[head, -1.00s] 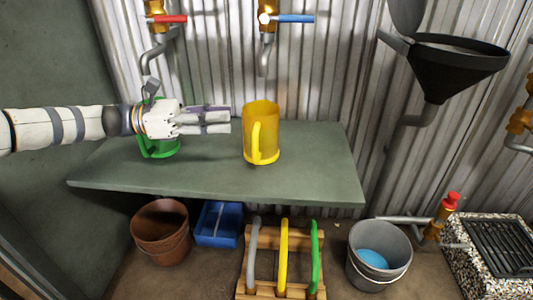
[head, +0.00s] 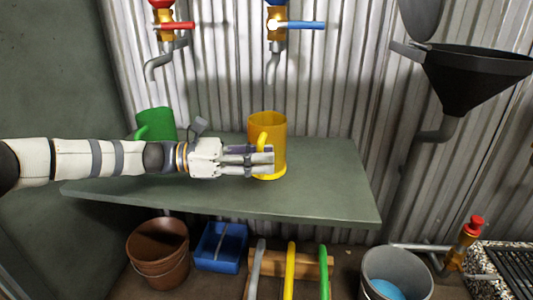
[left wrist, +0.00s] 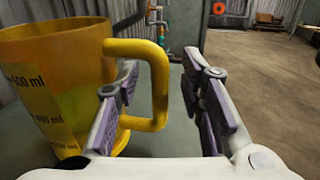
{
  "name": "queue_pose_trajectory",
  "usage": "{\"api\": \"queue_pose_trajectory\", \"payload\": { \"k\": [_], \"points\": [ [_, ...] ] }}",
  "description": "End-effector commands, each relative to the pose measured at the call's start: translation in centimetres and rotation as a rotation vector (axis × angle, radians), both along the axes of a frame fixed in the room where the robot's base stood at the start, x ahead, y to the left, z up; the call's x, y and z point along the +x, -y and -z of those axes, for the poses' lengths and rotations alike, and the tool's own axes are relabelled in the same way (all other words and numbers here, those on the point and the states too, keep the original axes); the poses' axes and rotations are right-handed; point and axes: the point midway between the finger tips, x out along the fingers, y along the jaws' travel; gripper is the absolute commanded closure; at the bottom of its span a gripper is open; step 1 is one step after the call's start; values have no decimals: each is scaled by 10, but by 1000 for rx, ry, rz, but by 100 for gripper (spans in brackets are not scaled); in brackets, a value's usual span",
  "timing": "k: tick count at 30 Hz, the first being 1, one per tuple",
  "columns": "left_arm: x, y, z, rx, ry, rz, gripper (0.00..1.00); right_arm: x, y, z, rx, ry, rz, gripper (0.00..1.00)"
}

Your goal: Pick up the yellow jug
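The yellow jug (head: 279,128) stands upright on the grey-green shelf (head: 320,200). In the left wrist view the jug (left wrist: 45,60) fills the left side, with volume marks on its wall. Its handle (left wrist: 160,85) points toward my gripper. My left gripper (head: 266,160) is at the jug's handle side, in front of its lower half. In the left wrist view my left gripper (left wrist: 163,95) is open, and the handle's upright bar shows between the two fingers. I cannot tell whether either finger touches it. My right gripper is not in view.
A green jug (head: 156,123) stands on the shelf behind my left arm. Red and blue taps (head: 300,25) hang on the corrugated wall above. A black funnel (head: 470,75) is at right. Below are a brown pot (head: 157,255), a blue tray (head: 220,248) and a grey bucket (head: 395,265).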

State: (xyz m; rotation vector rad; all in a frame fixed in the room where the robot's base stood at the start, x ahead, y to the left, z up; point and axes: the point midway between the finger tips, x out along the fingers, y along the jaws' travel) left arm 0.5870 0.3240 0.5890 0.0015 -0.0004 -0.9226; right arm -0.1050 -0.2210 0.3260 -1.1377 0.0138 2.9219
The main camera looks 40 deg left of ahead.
Motion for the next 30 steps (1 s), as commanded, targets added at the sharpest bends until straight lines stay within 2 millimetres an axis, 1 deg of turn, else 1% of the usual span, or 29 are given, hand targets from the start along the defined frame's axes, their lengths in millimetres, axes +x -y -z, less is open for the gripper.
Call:
{"api": "queue_pose_trajectory", "payload": {
  "k": [1,2,3,5,6,17,20,26,27,30],
  "points": [
    [0,0,0,0,0,0,69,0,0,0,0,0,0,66],
    [0,0,0,0,0,0,76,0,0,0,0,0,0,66],
    [0,0,0,0,0,0,85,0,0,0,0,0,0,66],
    [0,0,0,0,0,0,98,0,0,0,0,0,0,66],
    [0,0,0,0,0,0,100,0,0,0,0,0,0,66],
    [0,0,-3,0,4,0,100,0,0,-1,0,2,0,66],
    [0,0,-11,0,6,1,100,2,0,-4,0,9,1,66],
    [-1,0,-40,-1,8,2,100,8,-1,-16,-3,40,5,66],
    [-3,1,-44,-2,6,3,100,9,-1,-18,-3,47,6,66],
    [-21,11,-41,-4,3,4,100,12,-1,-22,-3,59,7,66]
  ]
}}
